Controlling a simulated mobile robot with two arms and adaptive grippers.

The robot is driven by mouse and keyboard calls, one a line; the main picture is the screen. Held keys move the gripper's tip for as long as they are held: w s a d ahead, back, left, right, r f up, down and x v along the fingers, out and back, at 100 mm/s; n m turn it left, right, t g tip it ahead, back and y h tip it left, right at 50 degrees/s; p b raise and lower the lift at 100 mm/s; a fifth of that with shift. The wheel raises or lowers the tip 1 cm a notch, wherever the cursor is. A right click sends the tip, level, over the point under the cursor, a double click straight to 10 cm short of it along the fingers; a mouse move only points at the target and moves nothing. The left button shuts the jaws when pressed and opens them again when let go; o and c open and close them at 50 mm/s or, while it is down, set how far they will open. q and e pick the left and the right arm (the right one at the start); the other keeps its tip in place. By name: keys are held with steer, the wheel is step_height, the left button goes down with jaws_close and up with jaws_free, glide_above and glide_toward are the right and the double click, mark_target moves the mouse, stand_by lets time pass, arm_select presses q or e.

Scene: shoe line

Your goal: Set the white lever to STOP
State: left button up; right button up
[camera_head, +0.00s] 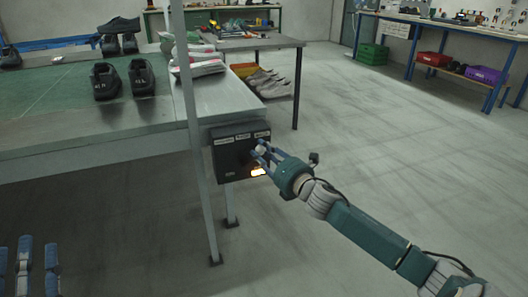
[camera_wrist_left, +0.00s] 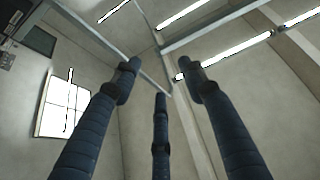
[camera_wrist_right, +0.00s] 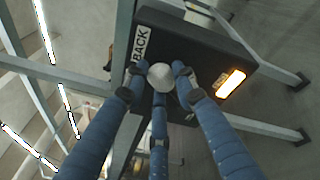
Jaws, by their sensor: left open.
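A dark control box (camera_head: 228,157) hangs at the corner of the green-topped line table. Three white labels run along its upper edge; they are too small to read in the head view. The lever's white round knob (camera_wrist_right: 161,76) is between my right gripper's fingertips, below a label reading BACK (camera_wrist_right: 140,43). My right gripper (camera_head: 262,150) is at the right part of the box face, its fingers closed around the knob and hiding the lever's stem. My left gripper (camera_head: 27,243) is open and empty at the lower left, fingers pointing up.
An orange light (camera_head: 258,171) glows low on the box, beside my right fingers. A grey post (camera_head: 194,130) stands just left of the box. Black shoes (camera_head: 142,77) stand on the line table (camera_head: 60,95). The floor to the right is clear.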

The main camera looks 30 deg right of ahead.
steer(key=shift+d+r, duration=0.15)
steer(key=shift+d, duration=0.1)
jaws_close()
